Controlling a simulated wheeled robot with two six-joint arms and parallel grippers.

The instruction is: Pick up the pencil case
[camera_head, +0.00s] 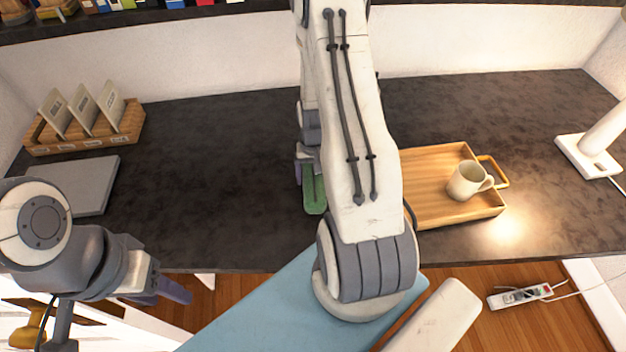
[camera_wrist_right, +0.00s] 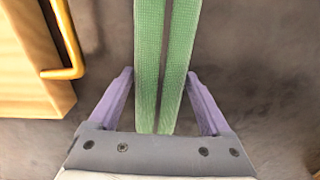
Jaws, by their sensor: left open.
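The pencil case is long and green with a dark lengthwise strip (camera_wrist_right: 148,60). In the head view one end of it (camera_head: 315,192) shows over the dark desk, just left of my right forearm, which hides part of the scene. In the right wrist view it lies between the two purple fingers of my right gripper (camera_wrist_right: 160,75). The fingertips look level with its long edges; contact is not clear, nor whether it rests on the desk. My left gripper (camera_head: 172,292) is open and empty at the lower left, in front of the desk edge.
A wooden tray (camera_head: 425,165) with a white mug (camera_head: 466,182) sits right of my right arm. A lamp base (camera_head: 590,155) stands far right. A wooden card holder (camera_head: 125,130) and a grey flat slab (camera_head: 85,185) are at left. The desk between holder and arm is clear.

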